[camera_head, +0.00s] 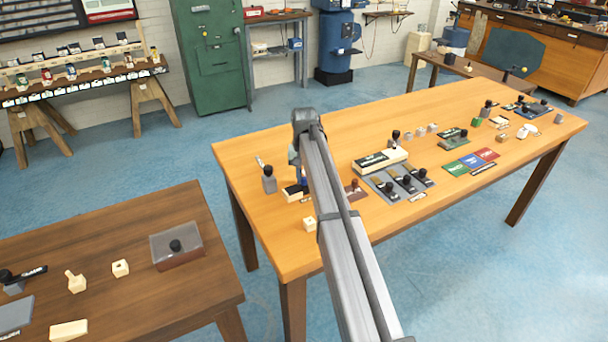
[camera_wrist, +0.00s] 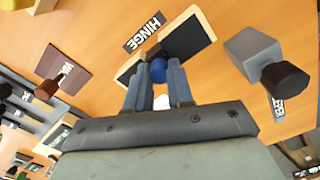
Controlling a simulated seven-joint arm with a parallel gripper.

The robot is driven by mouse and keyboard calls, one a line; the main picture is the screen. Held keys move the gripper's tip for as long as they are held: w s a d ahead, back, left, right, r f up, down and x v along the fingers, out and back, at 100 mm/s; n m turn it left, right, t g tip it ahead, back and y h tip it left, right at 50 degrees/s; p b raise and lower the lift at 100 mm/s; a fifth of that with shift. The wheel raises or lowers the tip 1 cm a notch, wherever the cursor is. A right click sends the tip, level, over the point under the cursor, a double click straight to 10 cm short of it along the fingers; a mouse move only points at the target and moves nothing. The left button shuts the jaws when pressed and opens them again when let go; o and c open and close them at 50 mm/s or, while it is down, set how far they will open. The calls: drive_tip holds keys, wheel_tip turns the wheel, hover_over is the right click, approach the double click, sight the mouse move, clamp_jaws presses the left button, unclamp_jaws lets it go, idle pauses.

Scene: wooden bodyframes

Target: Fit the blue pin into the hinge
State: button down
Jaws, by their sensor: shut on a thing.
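My gripper (camera_wrist: 158,88) points down over the near left part of the orange wooden table, with its fingers shut on the blue pin (camera_wrist: 157,72). The blue end of the pin shows between the fingertips in the wrist view. The hinge (camera_wrist: 188,40), a cream block with a black face, lies just beyond the fingertips, beside a black label reading HINGE (camera_wrist: 145,32). The pin overlaps the hinge's edge in the wrist view; I cannot tell whether it touches or enters it. In the head view the hinge (camera_head: 291,194) is partly hidden by my arm.
A grey block with a dark knob (camera_wrist: 252,48) stands close to the hinge. A brown plate with a dark knob (camera_wrist: 62,66) is on the other side. A cream cube (camera_head: 309,224) sits near the table edge. Grey racks with knobs (camera_head: 400,180) lie to the right.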

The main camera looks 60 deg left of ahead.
sight(304, 178)
drive_tip(key=shift+f, duration=0.2)
drive_tip(key=c, duration=0.9)
unclamp_jaws()
wheel_tip(304, 178, up, 14)
drive_tip(key=shift+f, duration=0.15)
idle(0.5)
